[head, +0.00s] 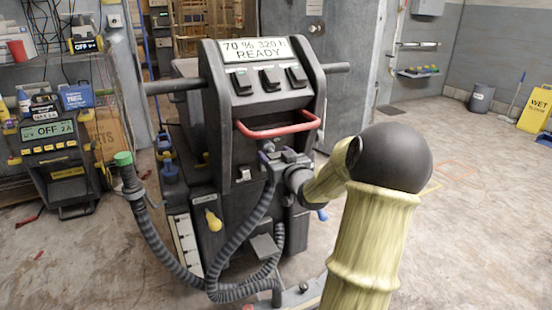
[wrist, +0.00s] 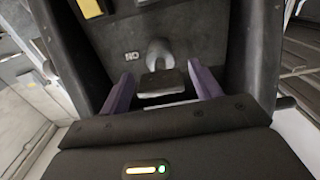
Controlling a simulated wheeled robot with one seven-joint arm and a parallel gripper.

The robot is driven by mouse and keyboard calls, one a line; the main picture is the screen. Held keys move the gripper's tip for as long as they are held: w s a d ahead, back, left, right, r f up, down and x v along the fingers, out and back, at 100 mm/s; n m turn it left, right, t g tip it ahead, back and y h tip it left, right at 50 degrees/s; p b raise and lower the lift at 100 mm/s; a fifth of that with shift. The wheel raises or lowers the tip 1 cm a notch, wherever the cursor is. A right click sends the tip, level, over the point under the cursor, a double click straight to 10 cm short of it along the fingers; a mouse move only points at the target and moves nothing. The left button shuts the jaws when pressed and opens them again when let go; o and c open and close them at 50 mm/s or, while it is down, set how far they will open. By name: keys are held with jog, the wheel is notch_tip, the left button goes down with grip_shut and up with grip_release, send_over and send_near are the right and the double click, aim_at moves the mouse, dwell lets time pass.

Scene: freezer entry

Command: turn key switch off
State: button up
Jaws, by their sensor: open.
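The floor machine (head: 262,120) stands in front of me, its display reading "70 % 320 h READY". In the wrist view, a grey key-like piece (wrist: 161,52) stands out from the dark panel, with a flat part (wrist: 162,83) at its near end. An upside-down "ON" label (wrist: 131,56) is beside it. My gripper (wrist: 163,90) is open, one purple finger on each side of the flat part, with gaps visible. In the head view, my gripper (head: 268,152) is at the machine's front, below the red handle (head: 278,126), and hides the panel behind it.
A light switch (head: 243,174) and a yellow knob (head: 212,220) are on the machine's front. A ribbed hose (head: 150,230) with a green end loops at the left. A charger (head: 55,150) reading "OFF" stands farther left. Floor at the right is open, with a yellow wet-floor sign (head: 535,110).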

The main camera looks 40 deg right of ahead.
jog(key=shift+s, duration=0.1)
jog(key=shift+c, duration=1.3)
jog(key=shift+a, duration=0.1)
jog(key=c, duration=0.7)
